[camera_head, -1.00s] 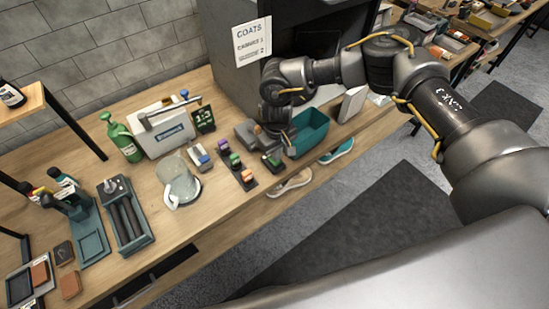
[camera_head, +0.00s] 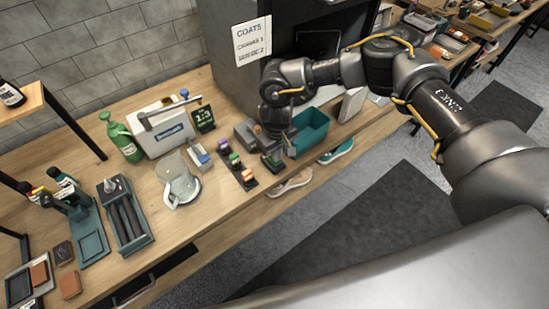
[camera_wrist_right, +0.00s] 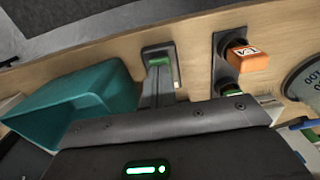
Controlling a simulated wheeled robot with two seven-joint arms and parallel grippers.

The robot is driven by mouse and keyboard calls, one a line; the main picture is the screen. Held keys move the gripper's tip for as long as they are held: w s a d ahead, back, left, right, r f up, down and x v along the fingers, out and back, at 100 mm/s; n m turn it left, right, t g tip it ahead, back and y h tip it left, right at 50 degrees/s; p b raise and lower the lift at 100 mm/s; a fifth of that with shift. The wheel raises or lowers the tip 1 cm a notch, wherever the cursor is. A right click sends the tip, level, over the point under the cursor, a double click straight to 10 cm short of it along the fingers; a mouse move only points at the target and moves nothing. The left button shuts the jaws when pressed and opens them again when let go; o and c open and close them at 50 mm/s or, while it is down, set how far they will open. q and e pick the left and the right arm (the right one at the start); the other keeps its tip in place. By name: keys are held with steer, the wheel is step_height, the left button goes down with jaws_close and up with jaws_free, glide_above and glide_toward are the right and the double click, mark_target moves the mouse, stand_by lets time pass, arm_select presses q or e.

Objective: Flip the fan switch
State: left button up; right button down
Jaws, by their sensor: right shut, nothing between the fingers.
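A small dark switch plate with a green piece (camera_wrist_right: 160,62) sits at the front part of the bench. It also shows in the head view (camera_head: 272,162). I cannot read any label on it, so I cannot tell if it is the fan switch. Beside it is a longer dark plate with an orange, labelled piece (camera_wrist_right: 247,57); its label is unclear. My right gripper (camera_wrist_right: 158,80) is shut and empty, its fingertips at the green piece and partly covering it. Whether they touch it I cannot tell. My left gripper is not in view.
A teal open bin (camera_head: 310,128) stands close beside my right gripper. A clear jug (camera_head: 180,180), a white case (camera_head: 165,135) and a green bottle (camera_head: 123,140) stand farther left. A dark booth with a "COATS" sheet (camera_head: 252,40) rises behind.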

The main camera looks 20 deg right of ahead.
steer(key=shift+s+f+b, duration=0.1)
steer(key=shift+f+b, duration=0.3)
steer(key=shift+f, duration=0.5)
steer(key=shift+r, duration=0.1)
steer(key=shift+r+p, duration=0.95)
steer(key=shift+p, duration=0.2)
step_height(320, 180, up, 5)
steer(key=p, duration=0.5)
